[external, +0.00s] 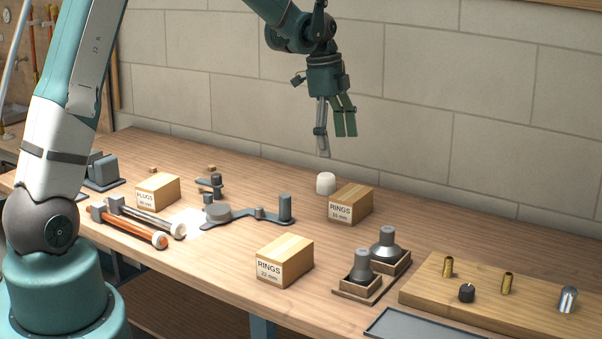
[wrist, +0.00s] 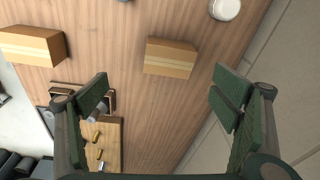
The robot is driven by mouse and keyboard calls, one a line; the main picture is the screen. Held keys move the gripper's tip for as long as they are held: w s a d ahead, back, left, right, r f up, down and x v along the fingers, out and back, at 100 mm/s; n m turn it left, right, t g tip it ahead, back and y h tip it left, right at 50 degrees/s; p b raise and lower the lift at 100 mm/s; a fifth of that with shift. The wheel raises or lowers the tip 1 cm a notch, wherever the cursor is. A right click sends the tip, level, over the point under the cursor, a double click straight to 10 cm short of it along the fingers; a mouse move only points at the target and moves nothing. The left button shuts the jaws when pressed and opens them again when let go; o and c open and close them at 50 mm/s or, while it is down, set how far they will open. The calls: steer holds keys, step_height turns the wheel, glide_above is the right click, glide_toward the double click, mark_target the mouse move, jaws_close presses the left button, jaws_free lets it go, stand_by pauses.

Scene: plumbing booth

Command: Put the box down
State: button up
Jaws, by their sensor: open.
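My gripper (external: 335,145) is open and empty, high above the back of the bench. In the wrist view its green fingers (wrist: 163,93) are spread wide. A PLUGS box (external: 158,193) stands at the left.
A white rounded cap (external: 326,183) stands beside the back RINGS box. Two grey cones sit in a wooden holder (external: 352,290). A wooden board (external: 540,305) with brass fittings lies right. The wall is behind.

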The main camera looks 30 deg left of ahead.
steer(key=s+a+r+n+t, duration=0.1)
steer(key=s+a+r+n, duration=0.25)
steer(key=s+r, duration=0.45)
steer(key=s+a+r+n+t, duration=0.2)
steer(key=s+r+n, duration=0.3)
steer(key=s, duration=0.5)
steer(key=s+a+n+t+y, duration=0.1)
steer(key=s+a+n+t, duration=0.2)
steer(key=s, duration=1.8)
steer(key=a+n, duration=0.1)
steer(key=n, duration=0.3)
steer(key=shift+s+a+n+y, duration=0.15)
steer(key=shift+s+n+y, duration=0.15)
steer(key=shift+s+n, duration=0.05)
steer(key=shift+o, duration=0.4)
